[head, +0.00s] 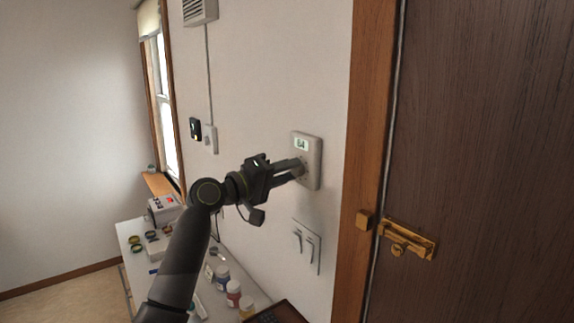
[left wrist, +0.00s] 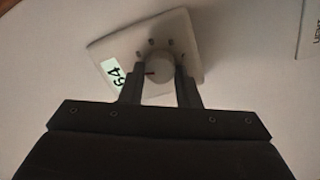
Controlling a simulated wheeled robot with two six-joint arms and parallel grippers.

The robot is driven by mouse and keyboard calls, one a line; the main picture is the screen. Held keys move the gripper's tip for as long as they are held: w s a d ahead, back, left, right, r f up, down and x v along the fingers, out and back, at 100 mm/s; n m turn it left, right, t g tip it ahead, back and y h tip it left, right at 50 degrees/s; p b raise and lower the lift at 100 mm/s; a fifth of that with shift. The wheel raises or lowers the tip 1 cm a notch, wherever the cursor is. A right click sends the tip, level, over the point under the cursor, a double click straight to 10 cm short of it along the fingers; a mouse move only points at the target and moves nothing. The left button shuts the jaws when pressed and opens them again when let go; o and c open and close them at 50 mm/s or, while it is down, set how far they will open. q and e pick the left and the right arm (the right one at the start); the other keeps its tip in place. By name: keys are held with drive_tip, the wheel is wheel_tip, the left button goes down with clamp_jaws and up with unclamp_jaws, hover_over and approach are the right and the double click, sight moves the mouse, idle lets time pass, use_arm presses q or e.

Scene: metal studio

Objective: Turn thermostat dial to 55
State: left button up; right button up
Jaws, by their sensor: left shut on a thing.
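The thermostat (head: 312,143) is a pale box on the wall, left of the wooden door frame. Its small green display reads 64 in the head view. In the left wrist view the thermostat (left wrist: 107,50) appears tilted, with the display (left wrist: 115,73) at its left. The round dial (left wrist: 158,70) has a dark pointer line and tick marks around it. My left gripper (head: 299,168) is at the thermostat's lower half, with its fingers (left wrist: 159,82) on either side of the dial, shut on it. The fingers hide most of the dial in the head view. My right gripper is not in view.
A brown door with a brass latch (head: 407,240) is at the right. A white bench (head: 128,232) with jars and rolls of tape stands below left. Small wall boxes (head: 210,138) hang further left.

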use_arm(q)
drive_tip(key=shift+n+p, duration=0.35)
drive_tip(key=shift+n, duration=0.25)
drive_tip(key=shift+f+n, duration=0.1)
drive_tip(key=shift+n, duration=0.2)
drive_tip(key=o, duration=1)
drive_tip(key=b+v, duration=0.7)
drive_tip(key=v, duration=1)
drive_tip(key=shift+s+a, duration=0.1)
drive_tip(key=shift+s, duration=0.15)
